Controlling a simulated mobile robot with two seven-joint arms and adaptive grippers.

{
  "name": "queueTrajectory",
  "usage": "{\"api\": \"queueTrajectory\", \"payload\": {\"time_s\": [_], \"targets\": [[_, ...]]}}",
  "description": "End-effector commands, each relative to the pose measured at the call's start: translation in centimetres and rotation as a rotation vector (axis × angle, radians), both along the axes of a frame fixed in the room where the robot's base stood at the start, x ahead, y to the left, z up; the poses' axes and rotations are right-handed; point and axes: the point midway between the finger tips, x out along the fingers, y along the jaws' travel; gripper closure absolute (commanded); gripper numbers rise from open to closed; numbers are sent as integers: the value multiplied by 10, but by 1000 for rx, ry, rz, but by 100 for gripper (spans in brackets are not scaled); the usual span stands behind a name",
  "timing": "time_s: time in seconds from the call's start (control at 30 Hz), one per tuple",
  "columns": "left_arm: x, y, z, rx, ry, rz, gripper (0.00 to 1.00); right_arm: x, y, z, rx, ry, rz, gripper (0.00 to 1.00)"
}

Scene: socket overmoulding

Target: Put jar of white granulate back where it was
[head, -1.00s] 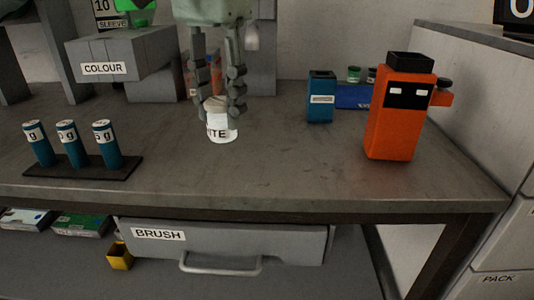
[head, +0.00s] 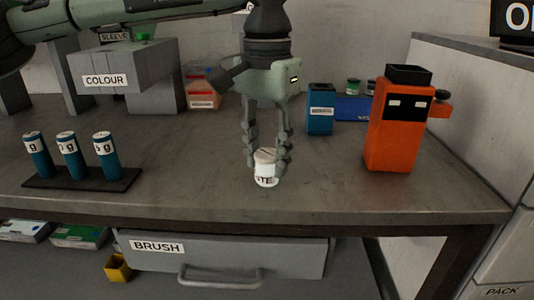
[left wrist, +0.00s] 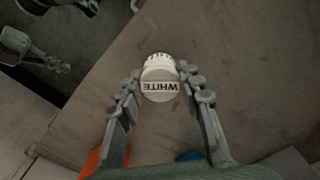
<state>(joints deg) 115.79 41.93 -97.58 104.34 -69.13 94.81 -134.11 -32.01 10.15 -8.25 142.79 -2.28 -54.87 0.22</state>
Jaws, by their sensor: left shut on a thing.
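The white jar (head: 265,168), with a pale lid and a label ending in "TE", is between the fingers of my left gripper (head: 267,160) over the front middle of the bench. My left gripper is shut on it from above, and the jar looks upright. In the left wrist view the jar (left wrist: 160,80) reads "WHITE" upside down and sits between both fingers (left wrist: 160,92). I cannot tell whether its base touches the bench. My right gripper is not identifiable in the head view.
On the bench (head: 330,195) stand an orange machine (head: 392,130), a blue container (head: 320,110), a rack (head: 85,183) of blue tubes and a grey COLOUR box (head: 105,80). The front middle is mostly clear.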

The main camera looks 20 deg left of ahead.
Motion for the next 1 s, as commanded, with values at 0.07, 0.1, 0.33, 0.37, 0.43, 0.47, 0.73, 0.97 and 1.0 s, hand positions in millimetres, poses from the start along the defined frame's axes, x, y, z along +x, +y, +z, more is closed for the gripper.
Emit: {"api": "queueTrajectory", "payload": {"time_s": [0.07,0.1,0.33,0.37,0.43,0.47,0.73,0.97,1.0], "targets": [[0,0,0,0,0,0,93,0,0,0,0,0,0,100],[0,0,-1,0,0,0,93,0,0,0,0,-1,0,100],[0,0,-3,0,0,0,93,4,4,4,10,-30,8,100],[0,0,-3,0,0,0,93,4,5,5,12,-34,9,100],[0,0,-3,0,0,0,60,5,6,6,15,-40,11,100],[0,0,-3,0,0,0,56,5,6,6,16,-40,10,100],[0,0,-3,0,0,0,44,5,6,6,16,-38,9,100],[0,0,1,0,-1,1,44,3,4,6,10,-22,5,100],[0,0,3,1,-1,1,44,0,-2,2,-3,4,-3,100]]}}
